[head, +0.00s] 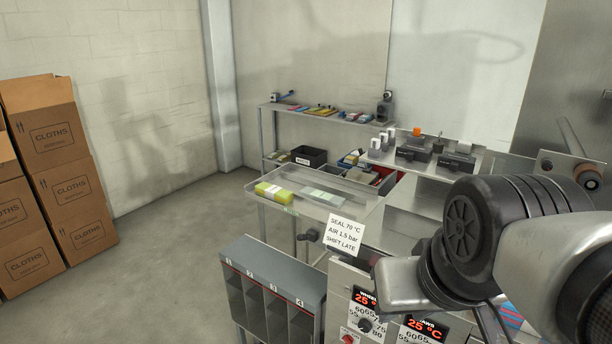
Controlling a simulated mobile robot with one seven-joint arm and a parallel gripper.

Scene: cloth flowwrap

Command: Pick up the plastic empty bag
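A flat, clear, pale greenish packet (323,196) lies on the right part of a shallow metal tray (345,186) near the middle of the head view. It looks like the plastic bag, but at this size I cannot tell whether it is empty. A yellow wrapped pack (273,193) lies to its left on the same tray. My arm comes in from the right and fills the lower right of the view. My gripper does not show, so its state and contact with anything are hidden.
A machine with a settings sign (346,233) and displays reading 25 °C stands in front of the tray. A grey numbered bin unit (273,285) is at the lower middle. A black box (309,156) sits behind the tray. Cardboard boxes (60,190) stand left; the floor between is clear.

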